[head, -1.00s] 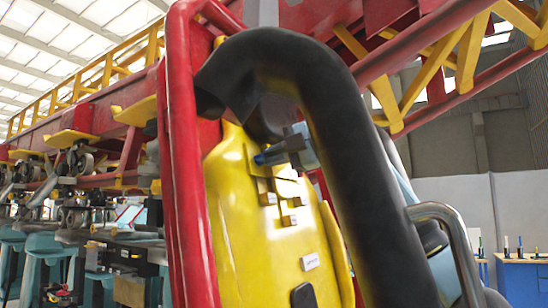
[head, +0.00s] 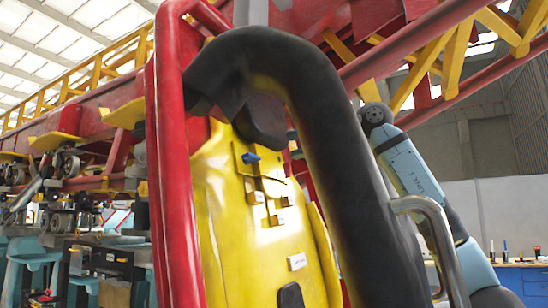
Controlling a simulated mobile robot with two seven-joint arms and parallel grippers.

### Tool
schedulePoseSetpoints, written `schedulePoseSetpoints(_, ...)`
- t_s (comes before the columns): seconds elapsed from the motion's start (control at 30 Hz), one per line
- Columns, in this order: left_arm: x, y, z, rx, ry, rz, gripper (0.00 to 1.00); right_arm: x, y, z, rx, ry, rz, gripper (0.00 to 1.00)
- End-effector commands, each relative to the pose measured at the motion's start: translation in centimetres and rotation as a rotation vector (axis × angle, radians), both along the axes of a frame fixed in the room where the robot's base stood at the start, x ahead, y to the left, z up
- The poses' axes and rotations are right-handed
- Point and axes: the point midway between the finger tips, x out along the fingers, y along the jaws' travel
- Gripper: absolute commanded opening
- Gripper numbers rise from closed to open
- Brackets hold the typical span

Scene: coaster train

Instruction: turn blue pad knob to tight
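The blue pad knob (head: 250,158) is a small blue piece on a yellow plate, high on the yellow seat back (head: 240,255) in the head view. It stands clear of any gripper, but its exact turn is too small to read. Several small pale labels sit on yellow blocks below it. My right arm comes up on the right behind the black padded restraint. Only a small dark bit of what seems to be my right gripper (head: 292,137) shows at the restraint's inner edge, right of the knob. Its fingers are hidden. My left gripper is out of view.
The thick black restraint (head: 345,180) arches close in front of the seat, with a metal grab handle (head: 425,207) at its right. A red tube frame (head: 170,170) borders the left. The gap between them opens onto the knob. A blue workbench (head: 525,283) stands far right.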

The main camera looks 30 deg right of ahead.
Motion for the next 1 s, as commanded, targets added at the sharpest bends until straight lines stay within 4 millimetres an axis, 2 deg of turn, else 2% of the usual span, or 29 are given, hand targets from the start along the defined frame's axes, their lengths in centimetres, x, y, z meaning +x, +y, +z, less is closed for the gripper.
schedulePoseSetpoints(0.13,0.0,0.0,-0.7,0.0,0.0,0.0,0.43,-2.2,-1.8,0.5,0.0,-0.001,-0.001,0.35)
schedulePoseSetpoints(0.33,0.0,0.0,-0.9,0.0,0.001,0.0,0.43,-3.7,-3.1,1.1,0.0,0.0,-0.001,0.35)
schedulePoseSetpoints(1.0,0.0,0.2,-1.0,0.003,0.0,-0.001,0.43,-3.9,-3.4,1.0,0.002,0.0,0.002,0.35)
